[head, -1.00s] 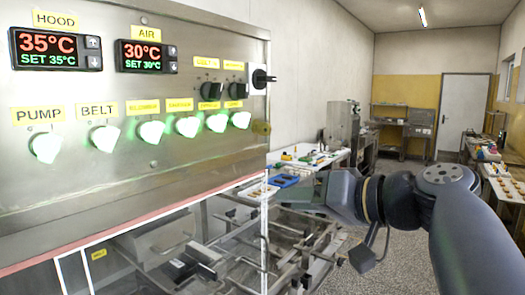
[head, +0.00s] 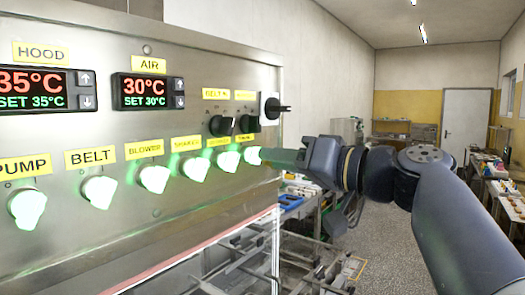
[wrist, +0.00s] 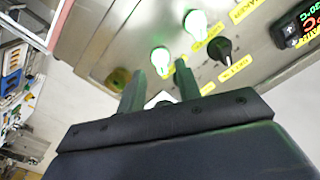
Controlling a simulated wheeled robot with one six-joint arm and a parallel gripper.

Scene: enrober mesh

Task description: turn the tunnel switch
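The steel control panel (head: 150,228) carries a row of lit green-white knobs under yellow labels. PUMP, BELT, BLOWER and SHAKER are readable; the last two labels are too small or covered, so I cannot read which is the tunnel switch. The rightmost lit knob (head: 253,155) is just left of my gripper (head: 269,156). In the wrist view my gripper (wrist: 158,68) is open, with one finger on either side of a lit knob (wrist: 160,58). I cannot tell whether the fingers touch it. Another lit knob (wrist: 196,22) is beyond.
Black knobs (head: 222,125) sit above the lit row, with a black-and-white rotary switch (head: 271,107) at the panel's edge. Red-digit displays (head: 147,92) are higher up. A dull yellow round part (wrist: 118,78) is left of my fingers.

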